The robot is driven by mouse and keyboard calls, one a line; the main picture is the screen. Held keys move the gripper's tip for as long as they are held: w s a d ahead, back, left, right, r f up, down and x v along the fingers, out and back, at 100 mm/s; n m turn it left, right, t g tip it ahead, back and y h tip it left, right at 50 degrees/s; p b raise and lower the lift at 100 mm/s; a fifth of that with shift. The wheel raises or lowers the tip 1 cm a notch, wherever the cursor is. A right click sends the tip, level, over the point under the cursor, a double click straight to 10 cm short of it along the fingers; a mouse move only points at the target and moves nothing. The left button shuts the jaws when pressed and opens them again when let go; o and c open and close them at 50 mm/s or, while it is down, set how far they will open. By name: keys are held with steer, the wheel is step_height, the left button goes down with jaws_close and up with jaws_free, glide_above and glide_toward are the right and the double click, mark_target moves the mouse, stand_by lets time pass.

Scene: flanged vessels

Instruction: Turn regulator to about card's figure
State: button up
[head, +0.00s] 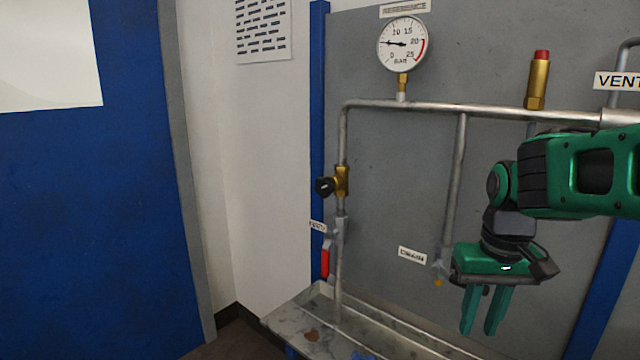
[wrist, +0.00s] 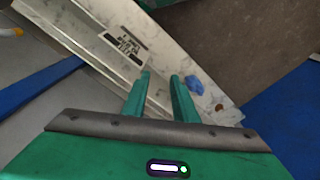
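The regulator is a brass body with a black knob (head: 325,186) on the left vertical pipe in the head view. A round gauge (head: 402,44) labelled REFERENCE stands above the top pipe; its needle points left, at about 5 on the bar scale. A white printed sheet (head: 263,30) hangs on the wall at the upper left, its text too small to read; I cannot tell if it is the card. My gripper (head: 482,332) points down, right of the regulator and well apart from it. Its fingers also show in the wrist view (wrist: 160,88), apart with nothing between them.
A red-handled valve (head: 325,262) sits below the regulator. A DRAIN label (head: 412,256) and a small valve (head: 440,268) are just left of my gripper. A brass relief valve (head: 538,80) with red cap stands upper right.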

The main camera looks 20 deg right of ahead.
mark_target(324, 177)
steer(key=w+a+r+n+t+y, duration=0.1)
steer(key=w+a+r+n, duration=0.25)
steer(key=w+r, duration=0.45)
steer(key=w+a+r+n+t+y, duration=0.1)
steer(key=w+a+r+n, duration=0.25)
steer(key=w, duration=0.75)
steer(key=w+a+r+n+t+y, duration=0.1)
steer(key=w+a+r+n, duration=0.25)
steer(key=w+r, duration=0.45)
steer(key=shift+n, duration=0.35)
steer(key=w+a, duration=0.2)
steer(key=w, duration=0.1)
steer(key=w+a+f, duration=0.1)
steer(key=w, duration=0.3)
steer(key=w+a, duration=0.2)
steer(key=w, duration=0.2)
steer(key=shift+w+a+f, duration=0.25)
steer(key=shift+a+f, duration=0.05)
steer(key=shift+f, duration=0.05)
steer(key=shift+x, duration=0.9)
steer(key=shift+w+a+f, duration=0.1)
steer(key=shift+w+f, duration=0.1)
steer(key=shift+f, duration=0.35)
steer(key=shift+c, duration=0.6)
jaws_close()
